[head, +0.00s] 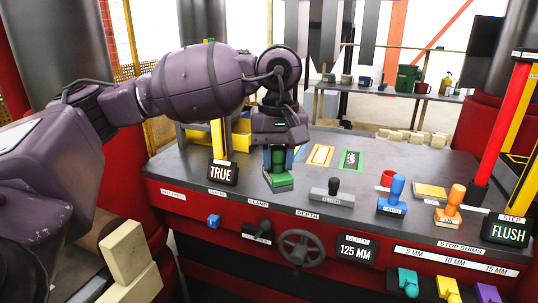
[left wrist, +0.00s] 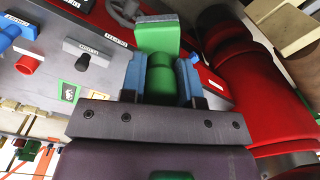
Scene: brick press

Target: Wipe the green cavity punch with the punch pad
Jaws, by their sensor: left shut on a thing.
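My left gripper (head: 280,158) is shut on the handle of a green pad (head: 279,182), which I take for the punch pad. The pad is upright, flat block down, at the front of the dark press table; I cannot tell whether it touches the surface. In the left wrist view the green pad (left wrist: 157,38) sticks out beyond the blue fingers (left wrist: 160,78). My right gripper is not in view.
A grey pad with a black knob (head: 332,194), a blue-handled pad (head: 394,196) and an orange-handled pad (head: 450,210) stand along the front. A yellow-framed plate (head: 320,155) lies beside the green one. A red post (head: 495,120) rises at right.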

